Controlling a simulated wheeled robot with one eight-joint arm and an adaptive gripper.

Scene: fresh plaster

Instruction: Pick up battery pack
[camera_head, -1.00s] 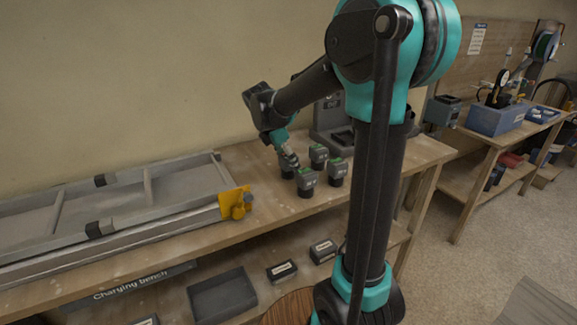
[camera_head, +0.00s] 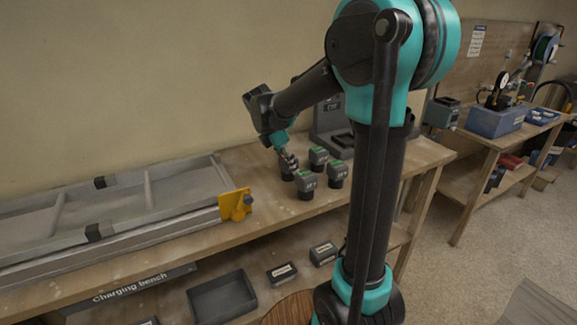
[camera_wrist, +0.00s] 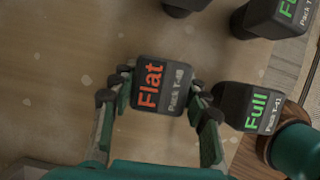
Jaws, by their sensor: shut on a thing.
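My gripper (camera_wrist: 160,88) is shut on a dark battery pack (camera_wrist: 163,80) marked "Flat" in red, with a finger on each side of it. In the head view my gripper (camera_head: 289,162) is over the bench, at the left of a group of packs, and its pack (camera_head: 287,174) is largely hidden. I cannot tell whether the held pack is clear of the bench top. A pack marked "Full" in green (camera_wrist: 250,108) stands close to the right finger. Another "Full" pack (camera_wrist: 277,14) is at the upper right.
The other packs (camera_head: 318,156) (camera_head: 337,172) (camera_head: 306,184) stand near on the bench (camera_head: 265,212). A grey charger-like stand (camera_head: 328,125) is behind them. A framed grey panel (camera_head: 100,205) with a yellow fitting (camera_head: 234,205) fills the left. A dark tray (camera_head: 222,298) is on the shelf below.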

